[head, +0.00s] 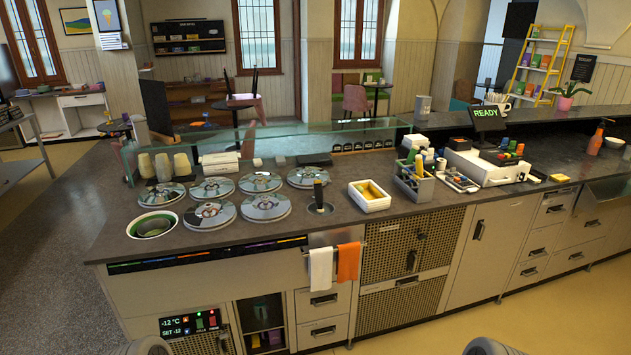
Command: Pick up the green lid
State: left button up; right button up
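Several round, mirror-like metal lids sit over the wells in the counter. In the back row are a far-left lid (162,194), a second lid (212,188), a third lid (260,182) and a right lid (308,177). In front are a left lid (209,215) and a right lid (266,207). Small coloured marks show around their middles, but I cannot tell which lid is the green one. Neither gripper shows; only rounded grey parts of mine reach in at the bottom edge.
A dark-handled tool (318,196) stands upright right of the lids, beside a white tub (369,196). A glass guard (240,140) and cups (163,167) stand behind. Towels (347,262) hang in front.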

aim_at(302, 176)
jog(key=z, duration=0.85)
jog(key=i, duration=0.8)
jog(key=z, duration=0.75)
jog(key=i, duration=1.1)
jog(key=u, duration=0.5)
